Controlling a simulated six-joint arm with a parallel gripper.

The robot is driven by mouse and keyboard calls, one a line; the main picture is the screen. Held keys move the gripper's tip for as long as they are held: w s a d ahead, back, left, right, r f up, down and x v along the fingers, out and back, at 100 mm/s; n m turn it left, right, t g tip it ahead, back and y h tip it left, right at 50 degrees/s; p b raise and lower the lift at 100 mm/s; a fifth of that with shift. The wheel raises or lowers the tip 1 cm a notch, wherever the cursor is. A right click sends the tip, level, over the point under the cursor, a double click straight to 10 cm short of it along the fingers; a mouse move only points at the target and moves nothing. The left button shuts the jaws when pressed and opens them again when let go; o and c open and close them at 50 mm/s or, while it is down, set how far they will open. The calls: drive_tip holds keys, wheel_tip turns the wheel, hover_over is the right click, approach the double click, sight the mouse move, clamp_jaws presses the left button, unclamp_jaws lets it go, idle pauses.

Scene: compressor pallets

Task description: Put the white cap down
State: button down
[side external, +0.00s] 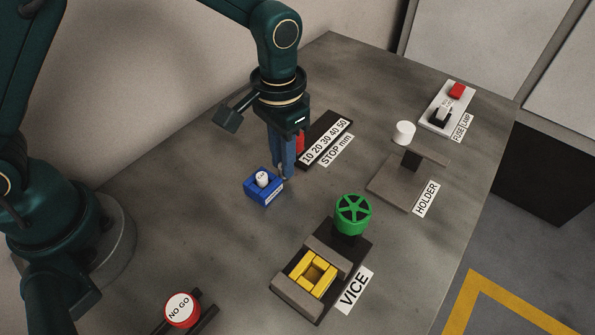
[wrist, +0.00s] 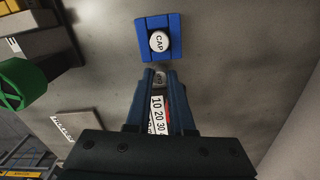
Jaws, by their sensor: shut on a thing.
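A white cap (side external: 262,178) sits in the blue block (side external: 271,197). In the wrist view the cap (wrist: 159,41) shows its lettered round top, and the blue block (wrist: 174,22) surrounds it. My gripper (side external: 286,176) points down just right of the block, apart from the cap. In the wrist view, my blue fingers (wrist: 160,76) are shut on a small greyish piece (wrist: 160,80) with faint lettering. The fingers hide most of that piece, and I cannot tell what it is.
A stop scale (side external: 327,139) lies behind my gripper. The holder (side external: 411,160) has a white cylinder (side external: 404,133) at its back. The vice (side external: 313,273) with its green handwheel (side external: 353,214) stands in front. A red NO GO piece (side external: 181,310) is at front left.

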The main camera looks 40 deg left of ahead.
drive_tip(key=shift+f, duration=0.15)
drive_tip(key=c, duration=0.8)
unclamp_jaws()
wheel_tip(320, 180, up, 11)
drive_tip(key=s+a+r+n+t, duration=0.1)
drive_tip(key=s+a+r+t, duration=0.2)
drive_tip(key=s+a+r, duration=0.35)
drive_tip(key=s+a, duration=0.1)
drive_tip(key=s, duration=0.1)
drive_tip(key=s+a+f+n+t, duration=0.1)
drive_tip(key=s, duration=0.1)
drive_tip(key=s+a+f+t, duration=0.1)
drive_tip(key=s, duration=0.1)
drive_tip(key=shift+a+f, duration=0.2)
drive_tip(key=shift+a, duration=0.15)
drive_tip(key=shift+o, duration=0.6)
drive_tip(key=shift+s+a+f+t, duration=0.15)
drive_tip(key=shift+s+f+t, duration=0.15)
drive_tip(key=shift+s+f, duration=0.05)
